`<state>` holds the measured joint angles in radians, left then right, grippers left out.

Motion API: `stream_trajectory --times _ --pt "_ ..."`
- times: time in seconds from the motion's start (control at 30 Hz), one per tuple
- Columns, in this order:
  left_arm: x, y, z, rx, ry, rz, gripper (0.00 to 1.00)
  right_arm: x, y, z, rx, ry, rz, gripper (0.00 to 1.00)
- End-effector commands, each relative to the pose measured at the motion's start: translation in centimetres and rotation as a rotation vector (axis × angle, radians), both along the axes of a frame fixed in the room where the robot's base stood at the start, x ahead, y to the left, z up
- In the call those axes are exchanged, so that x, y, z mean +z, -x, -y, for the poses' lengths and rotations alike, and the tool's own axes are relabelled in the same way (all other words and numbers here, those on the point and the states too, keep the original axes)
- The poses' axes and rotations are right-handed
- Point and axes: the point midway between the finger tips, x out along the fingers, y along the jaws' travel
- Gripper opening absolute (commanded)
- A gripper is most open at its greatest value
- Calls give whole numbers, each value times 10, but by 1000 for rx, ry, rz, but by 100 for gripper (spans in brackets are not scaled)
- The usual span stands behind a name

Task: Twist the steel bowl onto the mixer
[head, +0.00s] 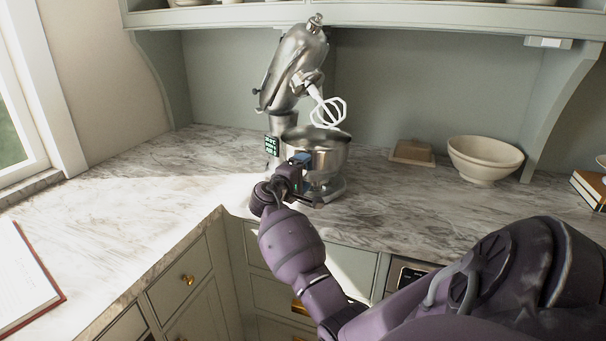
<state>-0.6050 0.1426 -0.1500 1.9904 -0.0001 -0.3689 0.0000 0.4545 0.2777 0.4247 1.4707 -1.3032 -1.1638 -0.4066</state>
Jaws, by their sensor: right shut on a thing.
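The steel mixer (292,70) stands on the marble counter with its head tilted up. A white whisk attachment (328,110) hangs from the head. The steel bowl (322,150) sits upright on the mixer's base (330,190), below the whisk. My right gripper (300,162) comes from the lower right and is shut on the bowl's near left side. It hides part of the bowl and the base, so I cannot tell whether the bowl is locked. My left gripper is not in view.
Books (590,188) lie at the far right edge. An open book (25,280) lies at the left. The counter left of the mixer is clear. A shelf (400,14) runs above.

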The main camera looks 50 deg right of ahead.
Motion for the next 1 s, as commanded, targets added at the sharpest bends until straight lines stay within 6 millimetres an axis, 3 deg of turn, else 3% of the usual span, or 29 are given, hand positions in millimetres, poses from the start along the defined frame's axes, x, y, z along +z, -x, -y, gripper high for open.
stream_trajectory --times 1.0 --pt "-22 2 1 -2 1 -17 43 2 -14 -5 -95 5 3 54"
